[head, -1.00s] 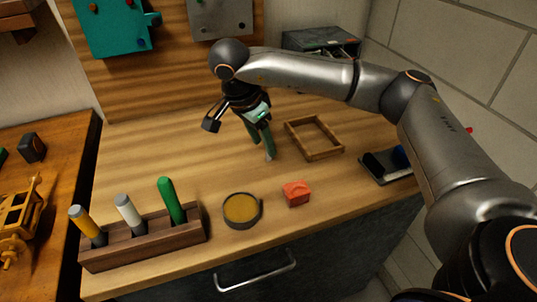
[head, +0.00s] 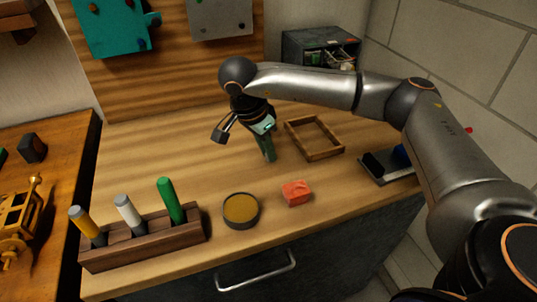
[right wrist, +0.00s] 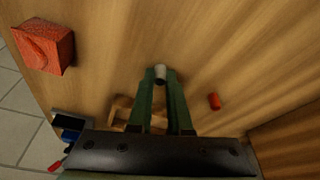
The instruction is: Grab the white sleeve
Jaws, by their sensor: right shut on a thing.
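The white sleeve (right wrist: 160,74) is a small pale cylinder, seen in the right wrist view between the tips of my right gripper's green fingers. My right gripper (right wrist: 160,82) is shut on it, low over the wooden worktop. In the head view my right gripper (head: 269,157) points down at the middle of the bench, left of the wooden frame. The sleeve cannot be made out there. My left gripper is not in view.
A small red cylinder (right wrist: 214,101) stands near the gripper. A wooden frame (head: 337,153), a red block (head: 296,192), a round amber-filled dish (head: 240,210) and a tool rack (head: 145,248) surround it. Worktop left of the gripper is clear.

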